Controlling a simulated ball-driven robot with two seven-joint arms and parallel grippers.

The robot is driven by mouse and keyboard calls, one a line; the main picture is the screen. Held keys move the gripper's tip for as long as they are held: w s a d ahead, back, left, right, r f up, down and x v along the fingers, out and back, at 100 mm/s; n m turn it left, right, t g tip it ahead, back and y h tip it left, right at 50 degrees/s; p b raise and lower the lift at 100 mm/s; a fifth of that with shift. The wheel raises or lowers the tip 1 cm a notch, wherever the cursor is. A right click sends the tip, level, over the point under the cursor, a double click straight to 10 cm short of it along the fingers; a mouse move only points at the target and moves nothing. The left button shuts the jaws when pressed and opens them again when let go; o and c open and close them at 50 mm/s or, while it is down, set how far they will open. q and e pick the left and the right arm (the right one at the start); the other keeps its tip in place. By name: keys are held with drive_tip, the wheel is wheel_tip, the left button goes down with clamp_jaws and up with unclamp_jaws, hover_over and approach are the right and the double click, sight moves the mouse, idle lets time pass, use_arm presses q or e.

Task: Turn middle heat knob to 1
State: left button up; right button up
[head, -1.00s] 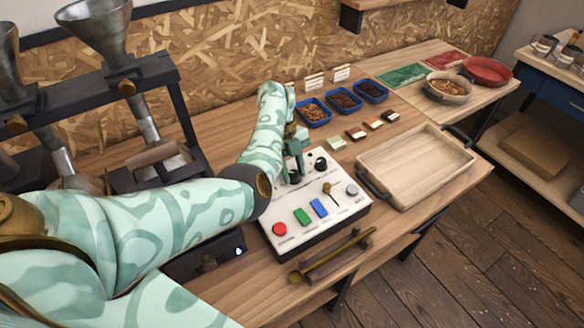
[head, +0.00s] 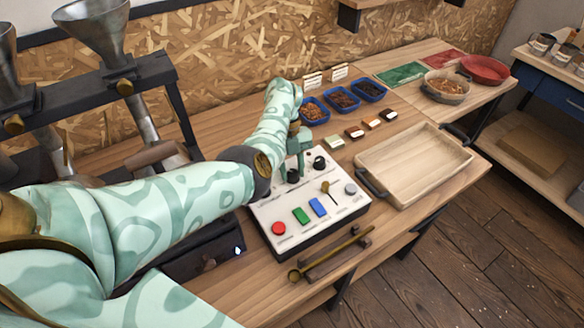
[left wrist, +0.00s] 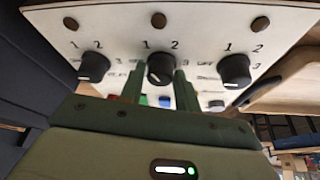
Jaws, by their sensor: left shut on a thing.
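The white control panel (head: 288,212) lies on the wooden bench. In the left wrist view its middle heat knob (left wrist: 160,66), black and round, sits between the left knob (left wrist: 94,66) and the right knob (left wrist: 236,70). Printed numbers 1 and 2 show above it. A pale pointer mark shows low on the middle knob's face; its exact setting is hard to read. My left gripper (left wrist: 158,84) is shut on the middle knob, one green finger on each side. In the head view the left gripper (head: 303,166) covers the middle knob. My right gripper is out of view.
An empty wooden tray (head: 412,166) stands to the right. A brass scoop (head: 330,255) lies in front. Blue bean trays (head: 342,100) stand behind.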

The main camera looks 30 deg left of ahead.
use_arm(q)
drive_tip(key=o, duration=1)
drive_tip(key=shift+f, duration=0.1)
drive_tip(key=shift+c, duration=0.2)
drive_tip(key=p+v, duration=0.1)
drive_tip(key=v, duration=1.5)
